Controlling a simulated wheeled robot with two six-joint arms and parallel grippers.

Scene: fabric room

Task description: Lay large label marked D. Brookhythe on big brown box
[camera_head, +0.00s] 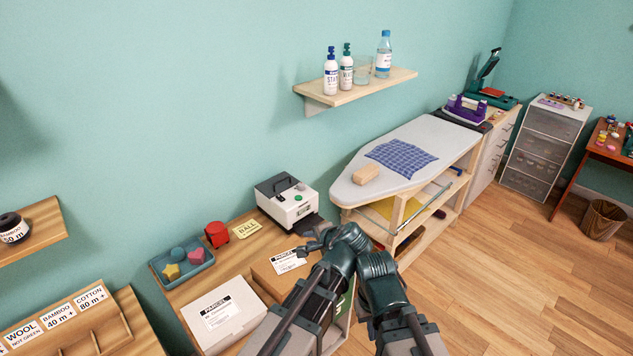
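A brown box (267,285) stands on the wooden table, partly hidden behind my arms. A white label headed "PARCEL" (288,262) shows over its top; its name line is too small to read, and I cannot tell whether it lies flat or is held. My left gripper (306,247) is at the label's right edge; its fingers are too small and overlapped to show whether they are shut on it. My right gripper (345,236) is just to the right, close against the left arm, with its fingertips hidden.
A white box (240,300) with another parcel label (219,313) stands left of the brown box. Behind are a label printer (287,198), a red object (217,234), a yellow card (246,229) and a blue tray (165,284). An ironing board (420,135) stands at the right.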

